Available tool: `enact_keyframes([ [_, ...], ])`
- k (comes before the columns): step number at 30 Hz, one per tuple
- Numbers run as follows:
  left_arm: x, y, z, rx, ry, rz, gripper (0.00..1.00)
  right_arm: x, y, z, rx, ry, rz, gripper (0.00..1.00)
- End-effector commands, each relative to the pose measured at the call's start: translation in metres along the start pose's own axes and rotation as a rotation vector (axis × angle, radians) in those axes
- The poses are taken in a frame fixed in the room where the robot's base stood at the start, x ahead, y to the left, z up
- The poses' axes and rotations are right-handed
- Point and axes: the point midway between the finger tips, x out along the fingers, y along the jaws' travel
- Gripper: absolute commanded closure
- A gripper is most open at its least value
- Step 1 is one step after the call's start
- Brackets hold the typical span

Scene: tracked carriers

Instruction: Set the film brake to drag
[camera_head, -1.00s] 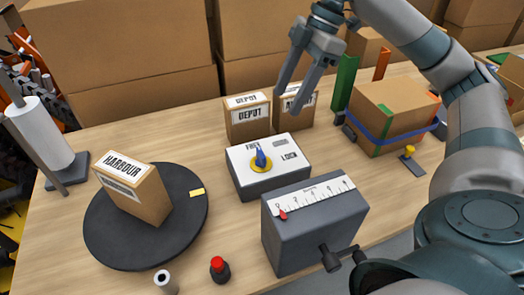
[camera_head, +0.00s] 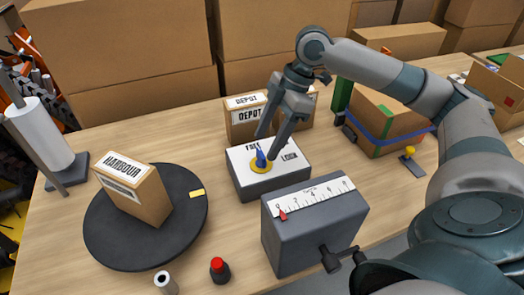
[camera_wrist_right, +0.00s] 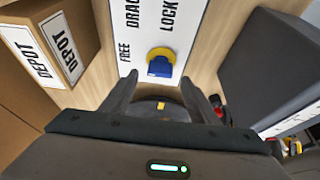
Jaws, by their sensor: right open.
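The film brake (camera_head: 240,178) is a grey box with a white top marked FREE and LOCK in the head view. Its blue knob (camera_head: 260,159) sits on a yellow disc. The right wrist view shows the FREE, DRAG and LOCK labels beside the blue knob (camera_wrist_right: 159,69); which label it points to I cannot tell. My right gripper (camera_head: 267,148) is open, its fingers reaching down over the brake at the knob. In the wrist view its fingertips (camera_wrist_right: 159,82) lie to either side of the knob's line, with no clear contact. My left gripper is out of view.
A grey tension box (camera_head: 310,235) with a scale and crank stands in front of the brake. Two DEPOT cartons (camera_head: 246,126) stand close behind it. A dark turntable (camera_head: 105,240) with a HARBOUR carton (camera_head: 135,192) is at left. A red-capped item (camera_head: 219,270) stands near the front.

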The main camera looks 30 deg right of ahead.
Motion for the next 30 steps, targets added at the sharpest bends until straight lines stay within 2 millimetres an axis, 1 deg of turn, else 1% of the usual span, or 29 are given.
enact_keyframes([
  [1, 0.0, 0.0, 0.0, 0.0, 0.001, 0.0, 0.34, 0.009, -0.001, 0.0, 0.0, -0.001, -0.003, 0.45],
  [3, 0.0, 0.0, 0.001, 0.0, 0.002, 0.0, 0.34, 0.02, -0.001, 0.0, 0.0, -0.001, -0.003, 0.45],
  [9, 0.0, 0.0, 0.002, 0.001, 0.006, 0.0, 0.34, 0.04, 0.0, 0.0, 0.001, -0.001, -0.001, 0.45],
  [14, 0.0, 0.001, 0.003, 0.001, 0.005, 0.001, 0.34, 0.046, 0.0, 0.0, 0.001, -0.001, 0.0, 0.45],
  [22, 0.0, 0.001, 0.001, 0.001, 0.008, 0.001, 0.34, 0.047, 0.0, 0.0, 0.001, -0.001, 0.0, 0.45],
  [23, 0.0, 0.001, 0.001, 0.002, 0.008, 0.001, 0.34, 0.047, 0.0, 0.0, 0.001, -0.001, 0.0, 0.5],
  [24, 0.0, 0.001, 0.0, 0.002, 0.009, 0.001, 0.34, 0.047, 0.0, 0.0, 0.001, -0.001, 0.0, 0.6],
  [26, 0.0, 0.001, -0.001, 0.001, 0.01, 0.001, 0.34, 0.047, 0.0, 0.0, 0.001, -0.001, 0.0, 0.74],
  [27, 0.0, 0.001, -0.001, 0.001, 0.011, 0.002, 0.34, 0.046, 0.0, 0.0, 0.001, -0.001, 0.0, 0.84],
  [28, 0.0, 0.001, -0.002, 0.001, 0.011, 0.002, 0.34, 0.046, 0.0, 0.0, 0.001, -0.001, 0.0, 0.87],
  [30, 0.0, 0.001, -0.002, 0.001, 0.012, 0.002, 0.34, 0.046, 0.0, 0.0, 0.001, -0.001, 0.0, 0.87],
])
